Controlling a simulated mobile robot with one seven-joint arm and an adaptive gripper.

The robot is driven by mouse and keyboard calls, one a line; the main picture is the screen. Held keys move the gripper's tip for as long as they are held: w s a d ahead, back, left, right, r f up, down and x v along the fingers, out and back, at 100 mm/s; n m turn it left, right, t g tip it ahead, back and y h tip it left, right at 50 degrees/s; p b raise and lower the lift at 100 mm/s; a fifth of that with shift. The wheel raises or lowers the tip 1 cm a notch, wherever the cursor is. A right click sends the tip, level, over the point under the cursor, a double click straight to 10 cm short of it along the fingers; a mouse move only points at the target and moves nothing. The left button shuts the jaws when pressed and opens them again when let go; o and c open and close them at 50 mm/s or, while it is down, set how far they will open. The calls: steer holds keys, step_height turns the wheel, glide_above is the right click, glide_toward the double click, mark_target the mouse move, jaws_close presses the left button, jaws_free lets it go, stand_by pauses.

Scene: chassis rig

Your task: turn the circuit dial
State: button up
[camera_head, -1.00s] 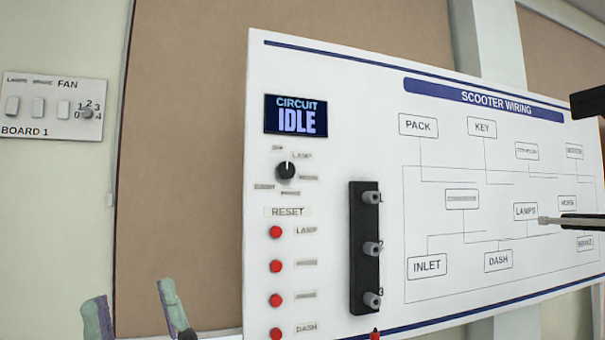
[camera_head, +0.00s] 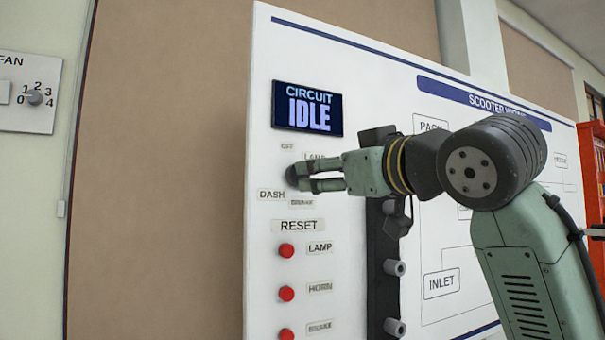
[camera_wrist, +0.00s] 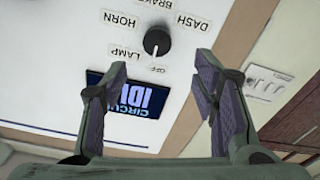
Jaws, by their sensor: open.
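The circuit dial is a round black knob (camera_head: 291,176) on the white panel, below a dark screen (camera_head: 307,108) reading "CIRCUIT IDLE". In the head view my gripper (camera_head: 302,176) is at the dial, its fingers partly covering it. In the wrist view, which is upside down, the dial (camera_wrist: 157,42) shows whole, with its pale mark toward the OFF label (camera_wrist: 157,69). LAMP, HORN, BRAKE and DASH labels ring it. My gripper (camera_wrist: 160,63) is open, one finger on either side of the dial's line, with a gap between. I cannot see contact.
Red reset buttons (camera_head: 287,251) run down the panel below the dial. A black strip with grey pegs (camera_head: 394,267) stands right of them, below my wrist. A fan switch board (camera_head: 30,92) hangs on the wall at left.

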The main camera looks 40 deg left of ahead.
mark_target(292, 178)
steer(key=w+a+h+p, duration=0.1)
steer(key=w+a+p, duration=0.1)
steer(key=a, duration=0.6)
steer(key=shift+w+a+r+p, duration=0.2)
steer(key=shift+w+a+p, duration=0.1)
steer(key=shift+w, duration=0.6)
steer(key=shift+c, duration=0.4)
steer(key=c, duration=1.1)
